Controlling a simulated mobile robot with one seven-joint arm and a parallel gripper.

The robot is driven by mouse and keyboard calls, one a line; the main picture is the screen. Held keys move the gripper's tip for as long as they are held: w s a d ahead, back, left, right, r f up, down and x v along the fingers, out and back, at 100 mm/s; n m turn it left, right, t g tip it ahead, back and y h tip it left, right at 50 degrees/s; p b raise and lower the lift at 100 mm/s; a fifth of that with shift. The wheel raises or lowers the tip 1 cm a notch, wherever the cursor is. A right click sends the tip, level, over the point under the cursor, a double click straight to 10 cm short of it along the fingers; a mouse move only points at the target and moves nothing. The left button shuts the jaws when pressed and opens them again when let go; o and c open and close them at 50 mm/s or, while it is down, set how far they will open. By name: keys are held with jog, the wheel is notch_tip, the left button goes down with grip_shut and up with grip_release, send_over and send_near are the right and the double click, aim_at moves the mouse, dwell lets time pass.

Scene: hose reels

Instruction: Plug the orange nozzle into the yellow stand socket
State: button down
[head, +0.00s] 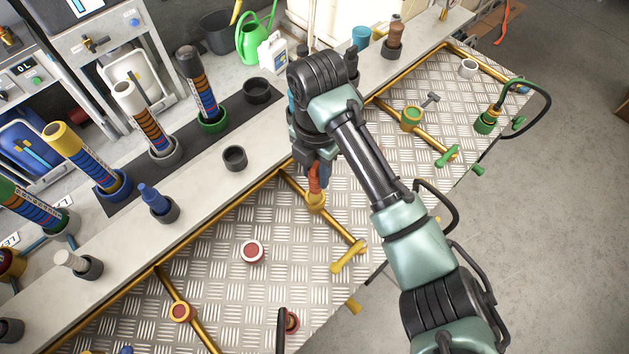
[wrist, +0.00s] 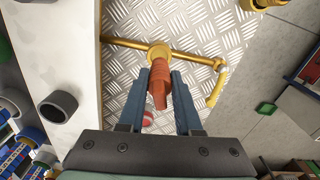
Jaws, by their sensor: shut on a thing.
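The orange nozzle (head: 314,180) is held between the blue fingers of my gripper (head: 319,177). In the wrist view the nozzle (wrist: 158,92) lies between the two fingertips (wrist: 160,76). The yellow stand socket (head: 315,201) is a ring on a brass pipe, directly below the nozzle. In the wrist view the socket (wrist: 159,52) meets the far end of the nozzle. The nozzle's tip is hidden at the socket's mouth, so I cannot tell how deep it sits.
A yellow-handled valve (head: 348,256) is on the same pipe. A green socket (head: 411,118) stands further right. A grey shelf with empty dark cups (head: 234,158) and coloured nozzles (head: 152,198) runs along the left. A red-topped round piece (head: 252,251) lies on the tread plate.

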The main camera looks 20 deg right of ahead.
aim_at(316, 185)
jog(key=shift+f+p, duration=0.35)
jog(key=shift+f, duration=2.1)
jog(key=shift+f, duration=0.15)
jog(key=c, duration=0.6)
grip_release()
notch_tip(316, 185, up, 12)
jog(key=shift+r+b, duration=0.2)
jog(key=shift+b, duration=0.15)
jog(key=shift+w, duration=0.15)
